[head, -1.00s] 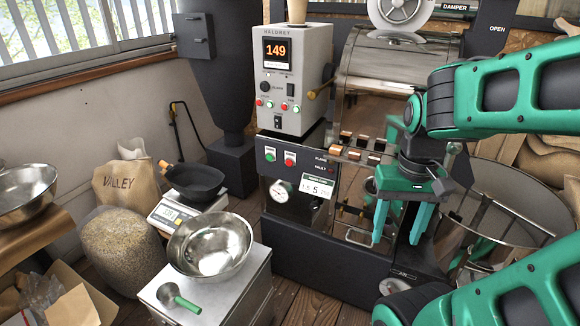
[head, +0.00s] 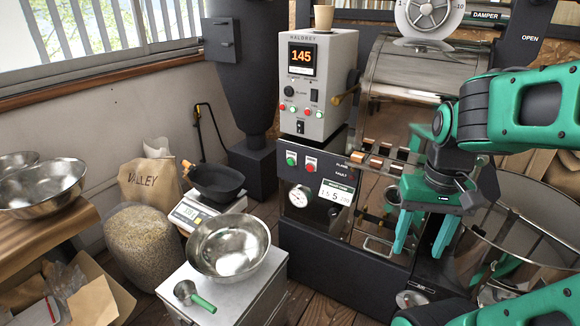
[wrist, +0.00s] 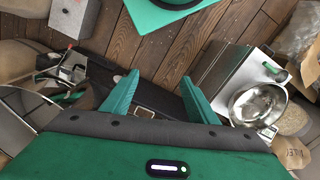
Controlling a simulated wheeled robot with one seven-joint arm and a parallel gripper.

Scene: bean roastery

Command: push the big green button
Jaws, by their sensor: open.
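A large green button (head: 291,158) is on the dark front panel of the roaster, left of a red button (head: 310,165) and above a round gauge. Both face outward and nothing covers them in the head view. My gripper (head: 421,248) is open and empty, with its fingers pointing down, to the right of and lower in the picture than the green button. In the wrist view my two fingers (wrist: 160,78) stand apart with dark machine parts and the wood floor beyond them. I cannot make out the green button in the wrist view.
A grey control box (head: 316,80) with smaller buttons and a 145 display stands above the panel. A steel bowl (head: 229,245) and a green-handled scoop (head: 195,297) are on a cabinet at left. The cooling pan (head: 540,235) is at right.

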